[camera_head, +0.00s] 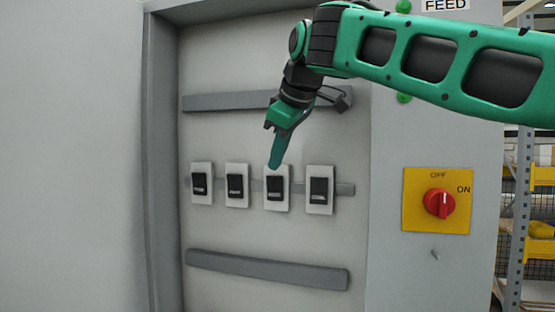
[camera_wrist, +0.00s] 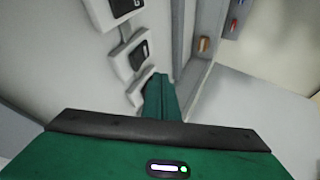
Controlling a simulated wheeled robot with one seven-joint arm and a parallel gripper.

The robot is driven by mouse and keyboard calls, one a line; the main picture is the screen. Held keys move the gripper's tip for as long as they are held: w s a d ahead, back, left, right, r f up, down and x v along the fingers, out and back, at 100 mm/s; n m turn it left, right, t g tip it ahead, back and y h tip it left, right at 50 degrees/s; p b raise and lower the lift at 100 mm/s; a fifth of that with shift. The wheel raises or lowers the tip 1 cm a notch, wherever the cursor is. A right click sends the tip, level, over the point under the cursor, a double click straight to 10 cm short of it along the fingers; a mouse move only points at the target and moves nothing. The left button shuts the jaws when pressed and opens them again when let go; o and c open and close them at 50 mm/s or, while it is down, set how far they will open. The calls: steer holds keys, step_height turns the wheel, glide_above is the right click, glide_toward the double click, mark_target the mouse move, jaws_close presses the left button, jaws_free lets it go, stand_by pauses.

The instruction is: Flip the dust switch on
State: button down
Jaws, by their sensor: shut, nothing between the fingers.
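Several white switch plates with black rockers sit in a row on the panel inside the cabinet. In the head view they are the far left switch (camera_head: 201,184), the second switch (camera_head: 236,186), the third switch (camera_head: 277,188) and the far right switch (camera_head: 320,190). I cannot read any label that marks the dust switch. My gripper (camera_head: 274,165) is shut and empty, its tip pointing down at the top of the third switch; I cannot tell whether it touches. In the wrist view my gripper (camera_wrist: 160,85) covers part of the nearest switch plate (camera_wrist: 141,87); two more plates show beyond.
Grey rails (camera_head: 235,101) run above and below the switches. The cabinet frame (camera_head: 158,150) stands at the left. A shelf rack (camera_head: 517,220) stands at the far right.

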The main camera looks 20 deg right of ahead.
mark_target(272, 177)
steer(key=w+f, duration=0.1)
steer(key=w, duration=0.1)
steer(key=w+d+f, duration=0.1)
steer(key=w+f, duration=0.3)
steer(key=w, duration=0.1)
steer(key=shift+d, duration=0.25)
steer(key=shift+w+d, duration=0.3)
steer(key=shift+w, duration=0.05)
steer(key=shift+w+d+r, duration=0.2)
steer(key=shift+w+d, duration=0.15)
steer(key=shift+r, duration=0.15)
steer(key=shift+a+r, duration=0.1)
steer(key=shift+r, duration=0.55)
